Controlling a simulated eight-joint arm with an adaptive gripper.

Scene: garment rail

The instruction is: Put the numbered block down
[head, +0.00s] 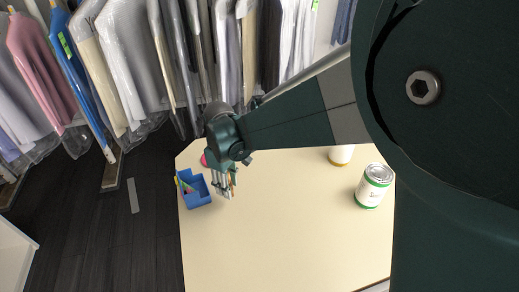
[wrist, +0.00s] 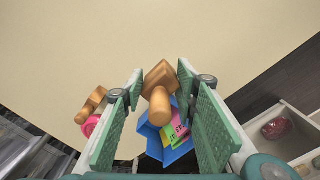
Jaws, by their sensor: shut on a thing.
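My gripper (wrist: 160,75) is shut on a tan wooden piece (wrist: 157,105), a squarish block with a rounded knob, between the green pads. I take it for the numbered block, but no number shows on it. In the head view my gripper (head: 224,190) is over the table's left part, just right of the blue box; the held piece is mostly hidden there. I cannot tell whether it touches the table.
A blue box (head: 195,199) with pink and green items stands near the table's (head: 280,240) left edge. Behind it is a pink round thing (head: 204,161); another wooden piece (wrist: 90,105) lies beside it. A green-banded can (head: 374,186) stands right. The table's front is clear.

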